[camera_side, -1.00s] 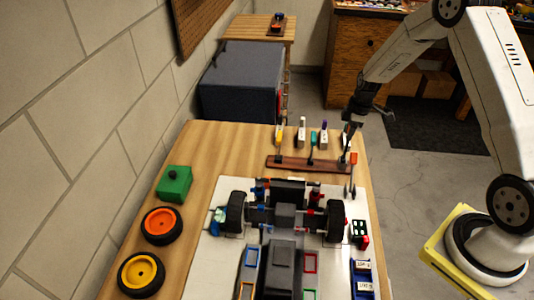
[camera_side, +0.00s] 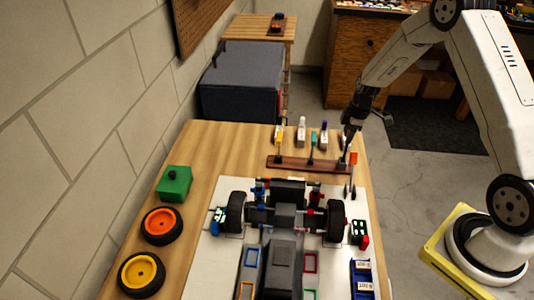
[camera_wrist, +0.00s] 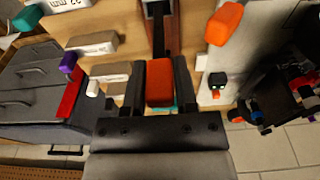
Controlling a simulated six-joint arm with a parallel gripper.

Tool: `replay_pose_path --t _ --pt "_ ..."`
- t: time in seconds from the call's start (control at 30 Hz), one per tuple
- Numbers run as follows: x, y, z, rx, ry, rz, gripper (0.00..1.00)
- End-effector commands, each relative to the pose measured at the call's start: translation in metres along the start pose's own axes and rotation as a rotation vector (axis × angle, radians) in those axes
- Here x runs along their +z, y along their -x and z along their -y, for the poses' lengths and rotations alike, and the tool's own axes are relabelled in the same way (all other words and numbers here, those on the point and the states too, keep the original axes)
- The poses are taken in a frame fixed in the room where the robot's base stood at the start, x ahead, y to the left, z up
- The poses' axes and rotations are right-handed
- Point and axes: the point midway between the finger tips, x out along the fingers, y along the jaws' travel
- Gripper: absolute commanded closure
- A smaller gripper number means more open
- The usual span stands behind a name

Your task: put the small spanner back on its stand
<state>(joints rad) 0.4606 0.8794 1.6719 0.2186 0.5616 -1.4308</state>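My gripper (camera_side: 350,132) points down at the right end of the brown tool stand (camera_side: 290,163). In the wrist view, its two dark fingers (camera_wrist: 160,75) flank an orange-red handle (camera_wrist: 159,88), with little or no gap on either side. I cannot tell whether they press on it. In the side view the fingers hide that handle. A second orange handle (camera_side: 354,158) stands just in front; it also shows in the wrist view (camera_wrist: 223,22). Thin tool ends hang below the stand's right end. Which handle belongs to the small spanner is unclear.
A teal handle (camera_side: 311,141) and a yellow one (camera_side: 278,138) stand farther left along the stand. Labelled white blocks stand behind it. The car (camera_side: 285,210) is close in front. The table's right edge is near; bare wood (camera_side: 225,150) lies left of the stand.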

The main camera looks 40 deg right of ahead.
Motion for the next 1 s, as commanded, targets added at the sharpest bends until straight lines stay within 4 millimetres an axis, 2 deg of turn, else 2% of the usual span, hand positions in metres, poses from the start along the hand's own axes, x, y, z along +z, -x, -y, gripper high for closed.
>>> replay_pose_path --t 0.03,0.1,0.57,0.77,1.0 --pt "0.000 0.000 0.000 0.001 0.000 0.000 0.46" --pt "0.000 0.000 0.000 0.001 0.000 0.000 0.27" --pt "0.000 0.004 0.000 0.000 0.000 0.000 0.27" --pt "0.000 0.019 0.000 0.002 0.000 -0.001 0.27" --pt "0.000 0.048 -0.001 0.003 -0.001 -0.001 0.27"
